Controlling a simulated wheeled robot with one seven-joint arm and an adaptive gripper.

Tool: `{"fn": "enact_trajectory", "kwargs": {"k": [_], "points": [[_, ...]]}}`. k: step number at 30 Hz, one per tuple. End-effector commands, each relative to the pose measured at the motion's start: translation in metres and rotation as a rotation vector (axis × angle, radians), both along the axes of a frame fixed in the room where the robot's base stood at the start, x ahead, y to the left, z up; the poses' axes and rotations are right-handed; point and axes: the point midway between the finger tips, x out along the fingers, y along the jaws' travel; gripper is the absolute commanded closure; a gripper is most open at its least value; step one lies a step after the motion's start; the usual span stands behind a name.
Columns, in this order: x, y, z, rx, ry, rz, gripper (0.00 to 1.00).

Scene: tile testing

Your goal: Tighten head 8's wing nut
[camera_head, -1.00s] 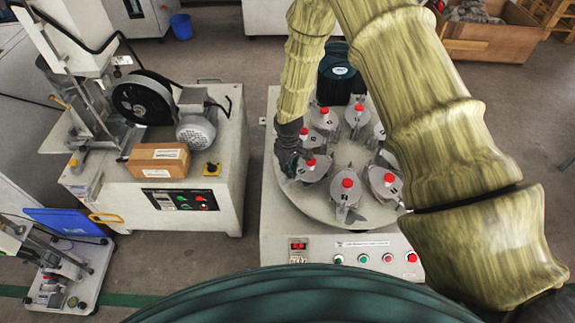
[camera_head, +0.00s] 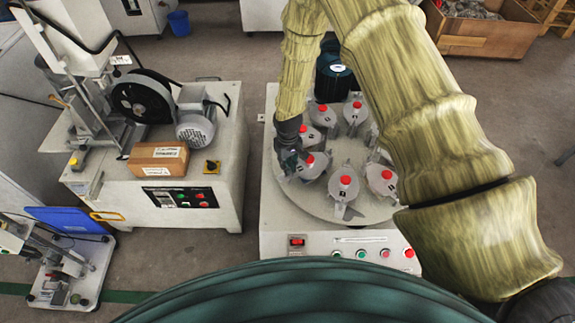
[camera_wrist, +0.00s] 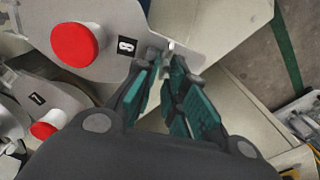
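Head 8 is a grey metal plate (camera_wrist: 185,22) with a red knob (camera_wrist: 78,45) and a black label (camera_wrist: 126,46) reading 8; it fills the upper left of the wrist view. In the head view it is the plate (camera_head: 318,168) at the left of the round table. A small metal piece, seemingly the wing nut (camera_wrist: 170,46), shows at the plate's lower edge. My gripper (camera_wrist: 165,65), dark with teal pads, has its fingertips close together at this piece. The fingers partly hide it, so I cannot tell whether they grip it. In the head view my gripper (camera_head: 290,160) is beside head 8.
Head 7 (camera_wrist: 62,98) lies close at the lower left of the wrist view. Several similar heads with red knobs ring the round table (camera_head: 300,205). A control panel (camera_head: 345,245) faces me. A dark green cylinder (camera_head: 335,80) stands behind the ring.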

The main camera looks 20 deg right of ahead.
Motion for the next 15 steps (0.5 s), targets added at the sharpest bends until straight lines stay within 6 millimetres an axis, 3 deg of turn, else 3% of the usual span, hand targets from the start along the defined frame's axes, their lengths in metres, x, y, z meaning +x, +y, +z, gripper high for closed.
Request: {"fn": "enact_trajectory", "kwargs": {"k": [15], "points": [[-0.0010, 0.0003, 0.0073, 0.001, 0.002, 0.001, 0.71]]}}
